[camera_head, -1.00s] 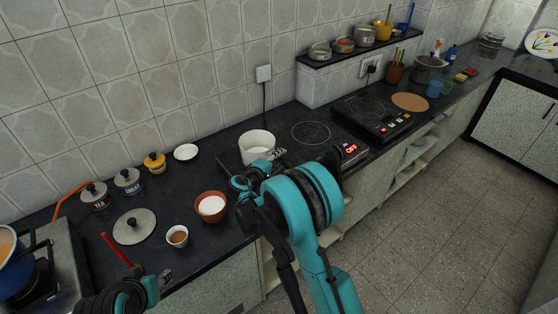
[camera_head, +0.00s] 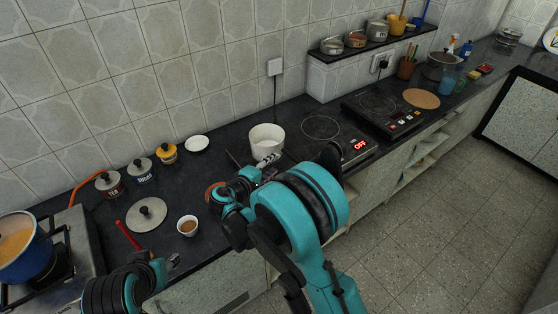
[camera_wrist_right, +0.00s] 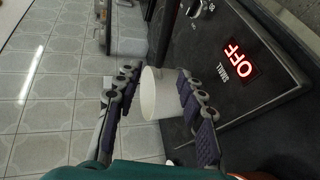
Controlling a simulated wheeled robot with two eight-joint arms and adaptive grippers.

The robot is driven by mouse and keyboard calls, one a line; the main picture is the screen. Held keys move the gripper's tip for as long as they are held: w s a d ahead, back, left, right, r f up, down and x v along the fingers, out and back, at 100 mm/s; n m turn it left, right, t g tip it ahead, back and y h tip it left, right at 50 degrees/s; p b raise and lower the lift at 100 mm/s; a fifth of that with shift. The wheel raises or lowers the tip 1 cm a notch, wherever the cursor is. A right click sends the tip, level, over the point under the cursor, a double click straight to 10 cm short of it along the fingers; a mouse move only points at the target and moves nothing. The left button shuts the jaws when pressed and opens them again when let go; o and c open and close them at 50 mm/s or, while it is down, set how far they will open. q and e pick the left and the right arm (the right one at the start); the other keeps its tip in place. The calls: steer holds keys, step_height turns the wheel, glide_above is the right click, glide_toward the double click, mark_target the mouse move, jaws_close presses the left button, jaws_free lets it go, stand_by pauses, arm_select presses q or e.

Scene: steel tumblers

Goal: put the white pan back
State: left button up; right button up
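The white pan (camera_head: 266,138) stands upright on the dark counter, left of the nearer induction hob (camera_head: 320,128). It looks empty in the head view; its handle is not clearly visible. My right gripper (camera_head: 268,166) is just in front of the pan, on the near side. In the right wrist view my right gripper (camera_wrist_right: 158,98) is open, and the white pan (camera_wrist_right: 160,94) appears between its spread fingers, with no clear contact. My left gripper (camera_head: 174,262) is low at the counter's front edge, away from the pan; its finger opening is unclear.
A brown bowl (camera_head: 211,192) is partly hidden behind my right gripper. A small cup (camera_head: 187,225), a lid (camera_head: 146,214) and a white saucer (camera_head: 196,143) are to the left. A blue pot (camera_head: 28,255) stands on the gas stove. A second hob (camera_head: 378,106) lies farther right.

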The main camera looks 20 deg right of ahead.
steer(key=s+d+r+m+g+y, duration=0.1)
steer(key=s+d+r+m+y, duration=0.15)
steer(key=s, duration=0.35)
steer(key=s+d+r+m+g+y, duration=0.1)
steer(key=s+d+r+g+y, duration=0.15)
steer(key=s, duration=0.25)
steer(key=s+a+m+y, duration=0.2)
steer(key=s+m+y, duration=0.3)
steer(key=s, duration=1.1)
steer(key=shift+s+a+f+t+y, duration=0.15)
steer(key=shift+s+a+t+y, duration=0.15)
steer(key=shift+t, duration=0.15)
